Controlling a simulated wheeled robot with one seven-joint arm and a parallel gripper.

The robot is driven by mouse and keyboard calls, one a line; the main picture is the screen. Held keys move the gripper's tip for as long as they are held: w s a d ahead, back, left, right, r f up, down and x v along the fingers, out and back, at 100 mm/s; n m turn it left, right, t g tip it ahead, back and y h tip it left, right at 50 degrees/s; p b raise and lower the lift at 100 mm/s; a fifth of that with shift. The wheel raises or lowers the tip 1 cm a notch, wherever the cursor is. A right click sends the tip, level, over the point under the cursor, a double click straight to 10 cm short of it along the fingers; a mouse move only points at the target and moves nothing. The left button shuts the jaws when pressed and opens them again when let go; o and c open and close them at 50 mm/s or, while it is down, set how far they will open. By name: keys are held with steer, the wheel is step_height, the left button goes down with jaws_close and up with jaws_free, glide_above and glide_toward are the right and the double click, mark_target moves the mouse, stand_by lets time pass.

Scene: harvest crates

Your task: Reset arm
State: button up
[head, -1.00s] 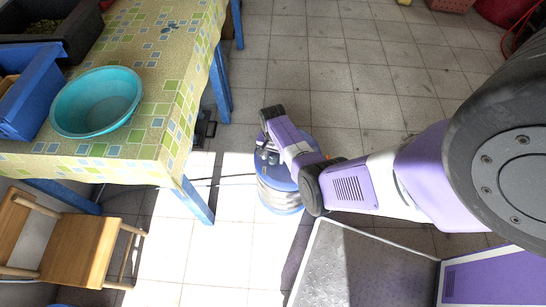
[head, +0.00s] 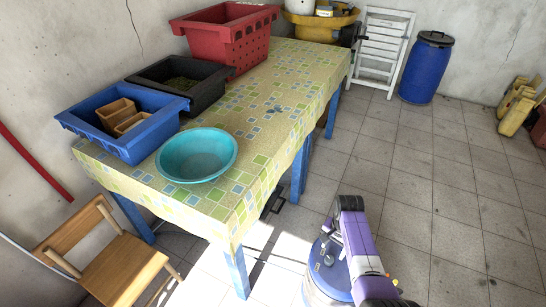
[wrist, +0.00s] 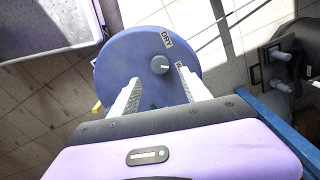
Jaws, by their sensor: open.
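My gripper (wrist: 157,74) is open and empty in the wrist view, its two pale fingers apart. Behind the fingers is the round blue lid of a drum (wrist: 120,50), with a small knob and a label; I cannot tell how far below it is. In the head view my purple arm is bent at the lower middle, right of the table (head: 225,205). The arm covers part of the drum (head: 315,290) there, and the fingers are hard to make out.
On the table are a teal bowl (head: 197,157), a blue crate (head: 150,142) holding small brown boxes, a black crate (head: 195,90) and a red crate (head: 225,45). A wooden chair (head: 115,265) stands at lower left. A blue barrel (head: 427,70) stands behind.

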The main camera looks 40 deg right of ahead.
steer(key=w+d+r+n+t+h, duration=0.5)
steer(key=w+d+r+t+h, duration=0.15)
steer(key=r, duration=0.25)
steer(key=s+a+r+n+t, duration=0.2)
steer(key=a+r+n+t, duration=0.1)
steer(key=a+r, duration=0.5)
steer(key=s+a+r+n+t, duration=0.2)
steer(key=a+r+n+t, duration=0.3)
steer(key=a, duration=0.4)
steer(key=s+a+r+n+t+y, duration=0.25)
steer(key=s+a+r+y, duration=0.25)
steer(key=s+a+r, duration=0.9)
steer(key=s+a+n+g+y, duration=0.1)
steer(key=s+a+g, duration=0.1)
steer(key=s+a, duration=0.2)
steer(key=shift+s+a, duration=0.35)
steer(key=shift+a, duration=0.55)
steer(key=shift+n+y, duration=0.25)
